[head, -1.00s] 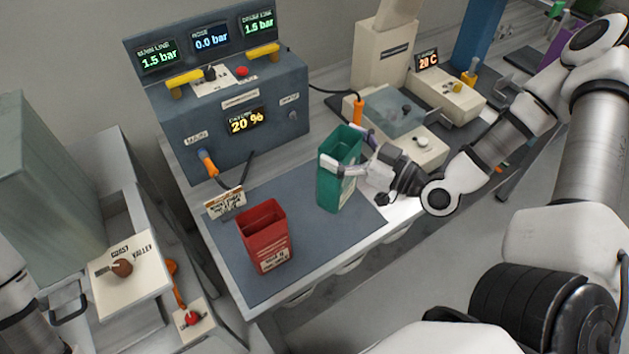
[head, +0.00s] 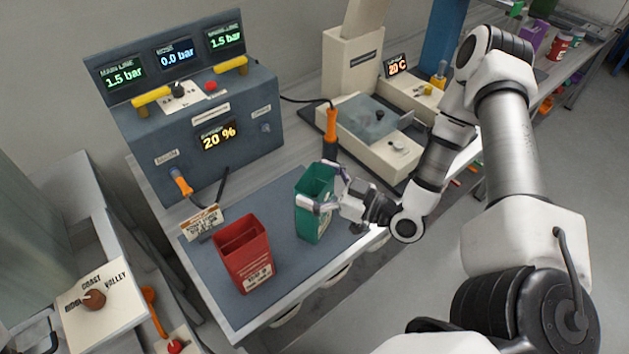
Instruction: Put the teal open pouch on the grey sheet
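The teal open pouch (head: 312,222) stands upright, mouth up, at the right part of the grey sheet (head: 212,267) on the bench. Its base appears to be on the sheet or just above it; I cannot tell which. My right gripper (head: 316,184) reaches in from the right, with one finger across the near face and the other at the far side near the rim. It looks shut on the pouch. My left gripper is not in view.
A red open pouch (head: 246,262) stands on the sheet left of the teal one. A small sign (head: 202,221) is at the sheet's back left. A grey console (head: 205,120) and a cream device (head: 365,140) stand behind. The sheet's front strip is clear.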

